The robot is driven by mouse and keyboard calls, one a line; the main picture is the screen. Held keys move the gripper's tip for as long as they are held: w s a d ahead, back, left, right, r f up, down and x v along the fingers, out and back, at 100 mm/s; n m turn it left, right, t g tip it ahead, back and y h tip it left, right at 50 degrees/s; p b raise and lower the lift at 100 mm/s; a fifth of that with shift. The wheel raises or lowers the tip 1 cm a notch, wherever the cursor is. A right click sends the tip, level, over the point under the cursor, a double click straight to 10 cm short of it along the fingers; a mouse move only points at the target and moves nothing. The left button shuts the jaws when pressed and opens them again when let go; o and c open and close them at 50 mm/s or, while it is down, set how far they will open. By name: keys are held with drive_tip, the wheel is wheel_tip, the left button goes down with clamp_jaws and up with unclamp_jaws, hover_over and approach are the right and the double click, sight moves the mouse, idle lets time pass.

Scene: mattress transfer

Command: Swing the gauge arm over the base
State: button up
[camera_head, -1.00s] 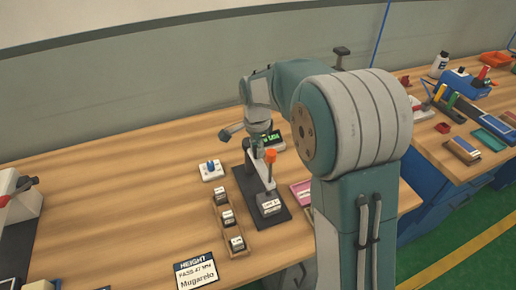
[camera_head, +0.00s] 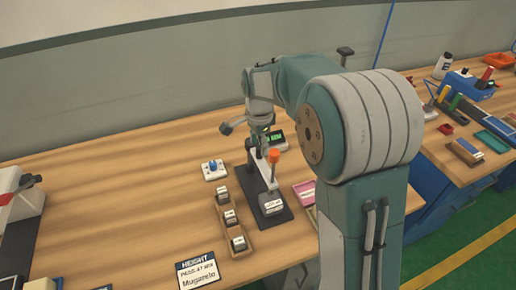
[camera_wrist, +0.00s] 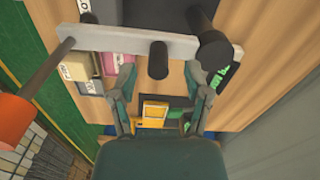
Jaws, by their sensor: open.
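The gauge stands on the wooden table, with a long black base (camera_head: 250,188). Its pale gauge arm (camera_head: 263,172) carries an orange knob (camera_head: 273,155). In the wrist view the gauge arm (camera_wrist: 110,38) crosses the upper part as a grey bar, with a dark upright post (camera_wrist: 212,55) at its right and a short dark peg (camera_wrist: 157,62) near the middle. The orange knob (camera_wrist: 14,121) is at the left edge. My gripper (camera_wrist: 160,76) is open, with a finger on either side of the peg. In the head view my gripper (camera_head: 262,133) is partly hidden.
A green-lit display (camera_head: 277,138) sits behind the gauge. A wooden tray (camera_head: 223,222) with small blocks, a blue-knobbed white box (camera_head: 213,169) and a height card (camera_head: 198,271) lie left and in front. A pink tray (camera_head: 305,191) lies to the right. The table's left middle is clear.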

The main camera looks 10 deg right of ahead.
sight(257, 147)
wheel_tip(257, 147, up, 10)
drive_tip(key=shift+a, duration=0.2)
drive_tip(key=shift+f, duration=0.1)
idle(0.3)
